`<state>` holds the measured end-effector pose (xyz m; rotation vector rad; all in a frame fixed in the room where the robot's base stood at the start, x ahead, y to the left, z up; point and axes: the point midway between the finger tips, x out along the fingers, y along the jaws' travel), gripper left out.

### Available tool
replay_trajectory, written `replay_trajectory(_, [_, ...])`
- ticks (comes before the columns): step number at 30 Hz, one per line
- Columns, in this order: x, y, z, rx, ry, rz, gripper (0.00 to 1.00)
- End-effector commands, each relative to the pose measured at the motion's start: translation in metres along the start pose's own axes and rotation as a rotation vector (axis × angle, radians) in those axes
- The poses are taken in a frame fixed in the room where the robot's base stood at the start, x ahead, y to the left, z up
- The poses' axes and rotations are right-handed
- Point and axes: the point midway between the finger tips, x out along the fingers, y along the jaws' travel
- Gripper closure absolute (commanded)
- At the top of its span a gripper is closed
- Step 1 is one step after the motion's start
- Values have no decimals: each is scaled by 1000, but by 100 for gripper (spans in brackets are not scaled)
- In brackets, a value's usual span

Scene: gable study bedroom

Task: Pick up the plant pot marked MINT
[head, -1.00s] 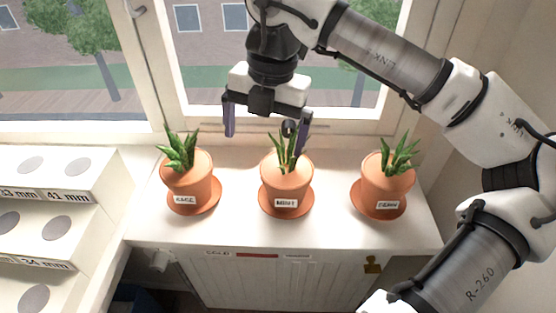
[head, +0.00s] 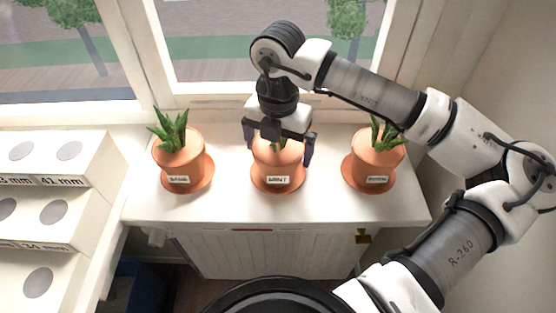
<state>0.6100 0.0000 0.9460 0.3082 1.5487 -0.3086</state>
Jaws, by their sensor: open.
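The plant pot marked MINT (head: 277,165) is the middle of three terracotta pots on the white sill. It stands upright on a terracotta saucer (head: 278,187), its label facing me. My gripper (head: 279,154) is open and pointing down over this pot. One finger shows on each side of the pot's upper part. The gripper body hides most of the plant's leaves. I cannot tell whether the fingers touch the pot.
Similar labelled pots stand to the left (head: 179,160) and right (head: 376,161), with bare sill (head: 226,205) between them. A window is behind. A white stepped rack (head: 75,205) with round grey spots is at left. A wall closes the right side.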

Motion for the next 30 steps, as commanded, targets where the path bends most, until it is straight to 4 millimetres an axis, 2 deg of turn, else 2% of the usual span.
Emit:
replay_trajectory(6, [23, 1, -1, 0, 1, 1, 0])
replay_trajectory(14, [26, 0, 0, 0, 0, 0, 1])
replay_trajectory(27, [25, 1, 0, 0, 0, 1, 59])
replay_trajectory(30, [24, 1, 0, 0, -2, 2, 60])
